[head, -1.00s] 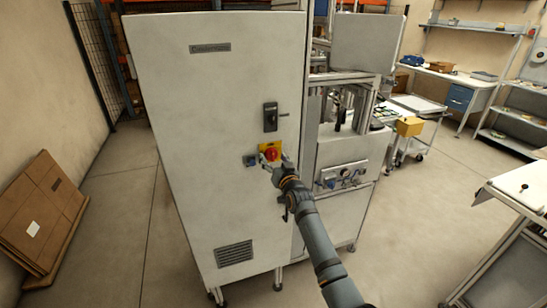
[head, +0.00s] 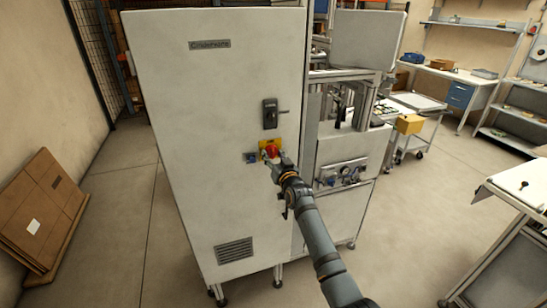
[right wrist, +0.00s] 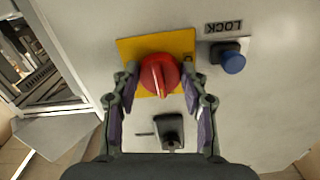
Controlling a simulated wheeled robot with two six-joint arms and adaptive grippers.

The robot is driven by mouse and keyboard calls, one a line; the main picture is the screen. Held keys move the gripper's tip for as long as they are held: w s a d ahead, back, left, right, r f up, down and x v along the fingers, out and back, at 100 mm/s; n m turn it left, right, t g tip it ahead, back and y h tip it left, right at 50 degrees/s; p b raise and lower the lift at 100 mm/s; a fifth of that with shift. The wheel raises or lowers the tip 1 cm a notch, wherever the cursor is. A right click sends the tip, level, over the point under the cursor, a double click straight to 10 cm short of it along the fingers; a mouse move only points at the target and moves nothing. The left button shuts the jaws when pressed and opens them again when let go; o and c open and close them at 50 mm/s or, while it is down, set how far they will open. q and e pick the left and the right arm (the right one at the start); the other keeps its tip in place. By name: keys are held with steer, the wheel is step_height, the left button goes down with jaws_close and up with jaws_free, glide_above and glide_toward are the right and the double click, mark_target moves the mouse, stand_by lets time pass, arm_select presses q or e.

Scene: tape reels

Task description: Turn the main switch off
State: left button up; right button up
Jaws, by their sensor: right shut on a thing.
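The main switch is a red rotary knob (head: 271,150) on a yellow plate (head: 265,144), set on the front of a tall light-grey cabinet (head: 200,110). In the right wrist view the red knob (right wrist: 158,74) sits between the two fingertips on the yellow plate (right wrist: 130,48). My right gripper (head: 274,157) is shut on the knob, one finger on each side. In the right wrist view, the gripper (right wrist: 160,80) covers the knob's sides. My left gripper is not in view.
A blue button (right wrist: 234,62) marked LOCK is beside the plate. A dark door handle (head: 270,114) is above the switch. A machine with gauges (head: 343,172) adjoins the cabinet. Cardboard (head: 40,205) leans at left; a bench (head: 520,190) stands at right.

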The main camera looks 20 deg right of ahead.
steer(key=n+b, duration=0.3)
steer(key=shift+d+f, duration=0.1)
steer(key=shift+f, duration=0.1)
steer(key=n+b, duration=0.2)
steer(key=n, duration=0.3)
steer(key=shift+b, duration=0.3)
steer(key=n+b, duration=0.2)
steer(key=n, duration=0.2)
steer(key=shift+d+r+n, duration=0.1)
steer(key=shift+r+n, duration=0.05)
steer(key=shift+n, duration=0.15)
steer(key=n+b, duration=0.1)
steer(key=n, duration=0.3)
steer(key=shift+r+n, duration=0.15)
steer(key=shift+n, duration=0.55)
steer(key=o, duration=1.1)
steer(key=shift+o, duration=0.2)
